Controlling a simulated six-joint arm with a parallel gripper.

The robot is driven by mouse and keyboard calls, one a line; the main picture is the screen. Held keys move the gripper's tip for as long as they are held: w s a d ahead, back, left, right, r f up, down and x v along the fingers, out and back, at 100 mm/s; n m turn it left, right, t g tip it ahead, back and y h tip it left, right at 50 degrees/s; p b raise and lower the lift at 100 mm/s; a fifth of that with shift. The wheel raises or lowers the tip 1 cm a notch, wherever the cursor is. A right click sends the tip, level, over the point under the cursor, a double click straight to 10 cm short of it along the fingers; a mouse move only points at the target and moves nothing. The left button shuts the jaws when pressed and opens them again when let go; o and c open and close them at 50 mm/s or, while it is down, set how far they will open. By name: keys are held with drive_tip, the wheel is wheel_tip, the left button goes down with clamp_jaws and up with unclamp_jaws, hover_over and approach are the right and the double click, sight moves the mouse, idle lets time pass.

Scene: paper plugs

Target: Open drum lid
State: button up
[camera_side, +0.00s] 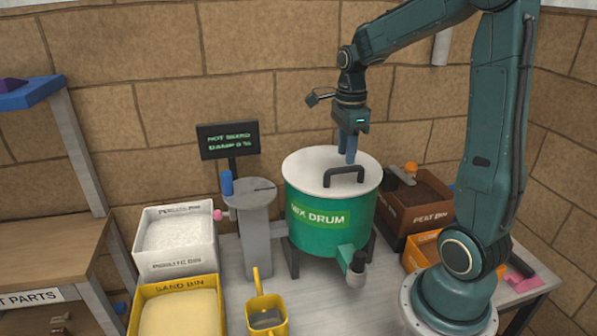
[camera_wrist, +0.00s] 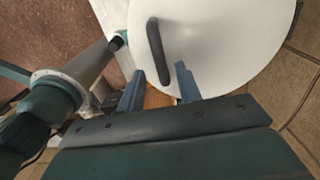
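The green mix drum (camera_side: 327,217) stands on dark legs at the middle of the table. Its white lid (camera_side: 305,167) lies on top, and no gap shows at its rim. A dark arched handle (camera_side: 344,174) stands up from the lid. My gripper (camera_side: 350,158) points down above the back of the lid, behind the handle. In the wrist view its two blue fingers (camera_wrist: 158,88) are spread apart with nothing between them. The lid (camera_wrist: 225,40) and its handle (camera_wrist: 157,52) lie beyond the fingertips there, apart from them as far as I can see.
A grey pedestal (camera_side: 255,225) and a small display (camera_side: 228,140) stand left of the drum. The perlite bin (camera_side: 176,262), sand bin (camera_side: 178,288) and yellow scoop (camera_side: 267,313) are further left and front. The peat bin (camera_side: 415,217) and an orange bin (camera_side: 417,260) stand right.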

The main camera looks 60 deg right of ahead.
drive_tip(key=shift+f, duration=0.2)
drive_tip(key=shift+f, duration=2.3)
clamp_jaws()
